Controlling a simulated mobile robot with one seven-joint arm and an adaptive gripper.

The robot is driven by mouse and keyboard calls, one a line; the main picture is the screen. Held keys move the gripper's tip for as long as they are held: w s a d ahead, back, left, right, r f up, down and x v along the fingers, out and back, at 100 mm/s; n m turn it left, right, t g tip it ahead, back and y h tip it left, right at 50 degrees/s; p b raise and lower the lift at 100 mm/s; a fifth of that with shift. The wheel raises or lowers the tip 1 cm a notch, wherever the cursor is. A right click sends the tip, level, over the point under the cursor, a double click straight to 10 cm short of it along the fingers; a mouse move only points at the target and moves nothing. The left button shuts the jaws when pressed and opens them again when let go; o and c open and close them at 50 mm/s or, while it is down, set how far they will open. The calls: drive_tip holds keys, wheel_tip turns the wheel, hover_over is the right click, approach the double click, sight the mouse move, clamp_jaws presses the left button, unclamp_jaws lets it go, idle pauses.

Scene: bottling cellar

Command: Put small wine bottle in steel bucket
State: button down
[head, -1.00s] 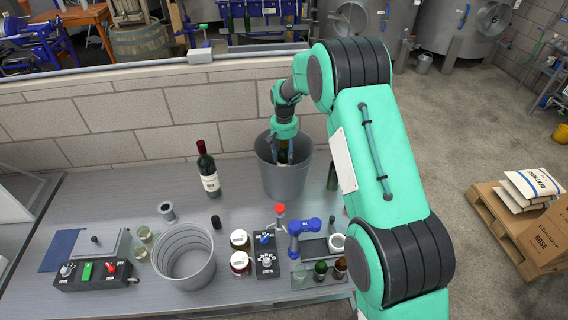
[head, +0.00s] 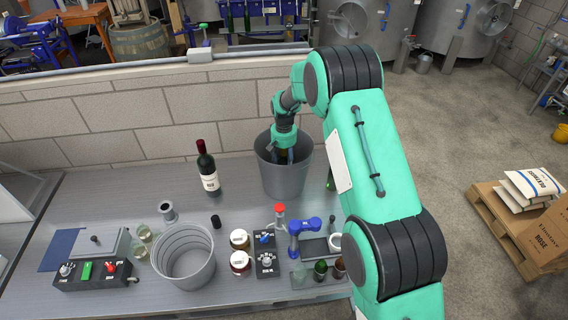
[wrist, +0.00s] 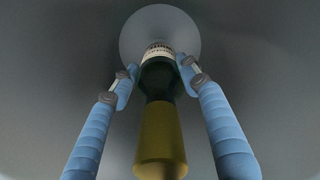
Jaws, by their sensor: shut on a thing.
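The steel bucket (head: 284,182) stands upright on the bench near the wall. My gripper (head: 283,156) reaches down inside its mouth. In the wrist view my gripper (wrist: 158,72) has its two blue fingers shut on the small wine bottle (wrist: 160,140), which has a yellow-capped neck, a dark green body and a pale label. The bottle is inside the bucket's walls, with its base toward the round bucket floor (wrist: 128,38). Whether the base touches the floor cannot be told. In the head view the bottle is mostly hidden by my gripper and the bucket rim.
A larger dark wine bottle (head: 207,168) stands left of the bucket. A ribbed grey pail (head: 184,270), jars (head: 240,262), a switch box (head: 265,262) and a blue tap device (head: 303,230) crowd the front. A green bottle (head: 331,178) stands right of the bucket, partly behind my arm.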

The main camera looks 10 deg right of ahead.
idle(0.3)
drive_tip(key=c, duration=0.9)
unclamp_jaws()
wheel_tip(320, 180, up, 12)
drive_tip(key=shift+r+p, duration=0.1)
drive_tip(key=shift+p, duration=0.25)
